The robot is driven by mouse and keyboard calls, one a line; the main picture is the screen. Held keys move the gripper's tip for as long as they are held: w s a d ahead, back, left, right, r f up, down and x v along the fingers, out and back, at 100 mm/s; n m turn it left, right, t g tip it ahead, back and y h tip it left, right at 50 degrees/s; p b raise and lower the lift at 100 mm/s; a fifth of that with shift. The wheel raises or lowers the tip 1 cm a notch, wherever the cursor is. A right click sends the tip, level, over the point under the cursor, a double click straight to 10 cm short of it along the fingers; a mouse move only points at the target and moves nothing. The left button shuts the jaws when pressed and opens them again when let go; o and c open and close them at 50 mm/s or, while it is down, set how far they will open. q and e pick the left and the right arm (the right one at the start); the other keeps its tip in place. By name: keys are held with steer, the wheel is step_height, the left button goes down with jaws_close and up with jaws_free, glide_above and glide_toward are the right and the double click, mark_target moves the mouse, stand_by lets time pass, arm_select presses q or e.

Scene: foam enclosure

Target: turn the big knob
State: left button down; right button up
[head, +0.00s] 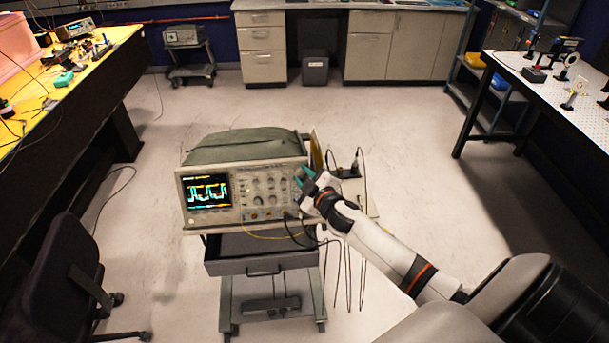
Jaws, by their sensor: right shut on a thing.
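An oscilloscope (245,172) with a lit screen (208,191) stands on a grey cart, its front panel facing me. Several small knobs and buttons cover the panel right of the screen. My right gripper (304,176), with teal fingertips, reaches in from the right and is shut at the upper right of the panel. It is shut on the big knob, which its fingers hide almost fully. How far the knob is turned cannot be seen. My left gripper is not in view.
The cart (265,262) has a drawer with a handle. Cables hang from the panel, and a beige box (358,188) with cords stands right of the oscilloscope. A yellow-topped bench is at the left, a chair (65,270) at lower left, a perforated table at the right. Floor around is open.

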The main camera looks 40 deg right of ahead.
steer(key=o, duration=1)
steer(key=b+v, duration=0.2)
steer(key=v, duration=1)
